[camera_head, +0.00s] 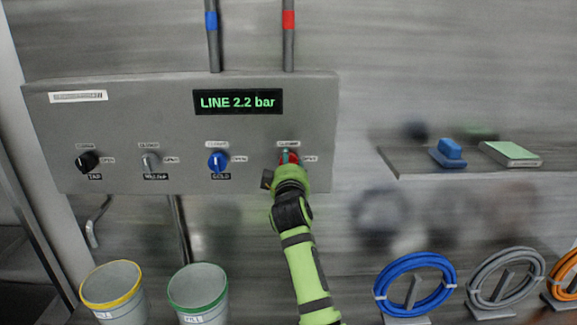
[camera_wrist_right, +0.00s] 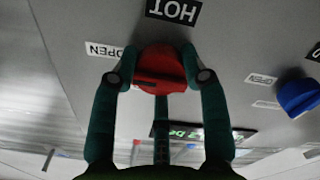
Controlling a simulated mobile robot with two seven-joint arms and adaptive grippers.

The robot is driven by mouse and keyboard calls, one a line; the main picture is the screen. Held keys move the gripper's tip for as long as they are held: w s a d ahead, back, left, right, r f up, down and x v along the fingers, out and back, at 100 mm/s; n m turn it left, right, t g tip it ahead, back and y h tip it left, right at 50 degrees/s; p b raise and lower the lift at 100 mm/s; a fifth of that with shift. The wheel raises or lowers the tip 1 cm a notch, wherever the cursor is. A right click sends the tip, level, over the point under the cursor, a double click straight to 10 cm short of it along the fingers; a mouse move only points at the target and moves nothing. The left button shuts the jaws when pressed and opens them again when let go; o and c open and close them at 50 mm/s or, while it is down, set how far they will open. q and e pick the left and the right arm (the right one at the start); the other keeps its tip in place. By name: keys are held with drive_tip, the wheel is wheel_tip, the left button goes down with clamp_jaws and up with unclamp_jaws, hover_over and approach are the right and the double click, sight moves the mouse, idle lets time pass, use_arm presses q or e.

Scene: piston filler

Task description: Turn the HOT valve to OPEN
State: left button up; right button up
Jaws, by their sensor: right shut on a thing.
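The red HOT valve knob (camera_wrist_right: 161,70) is at the right end of the grey panel (camera_head: 125,125). In the right wrist view it sits between the fingers of my right gripper (camera_wrist_right: 160,77), which is shut on it. The HOT label (camera_wrist_right: 174,11) and an OPEN label (camera_wrist_right: 104,50) show around the knob. In the head view my right gripper (camera_head: 289,165) covers most of the knob, and the CLOSED label (camera_head: 288,143) is just above it. The knob's pointer direction is hard to tell. My left gripper is not in view.
The blue COLD knob (camera_head: 217,162) is left of the red one, with a grey knob (camera_head: 150,163) and a black knob (camera_head: 87,161) farther left. The display (camera_head: 238,102) reads LINE 2.2 bar. Buckets (camera_head: 198,290) stand below, and a shelf (camera_head: 440,165) and coiled hoses (camera_head: 415,285) are at the right.

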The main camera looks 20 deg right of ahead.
drive_tip(key=o, duration=1.2)
drive_tip(key=shift+d, duration=0.1)
drive_tip(key=shift+c, duration=0.2)
drive_tip(key=shift+s, duration=0.1)
drive_tip(key=v, duration=0.7)
drive_tip(key=shift+s, duration=0.15)
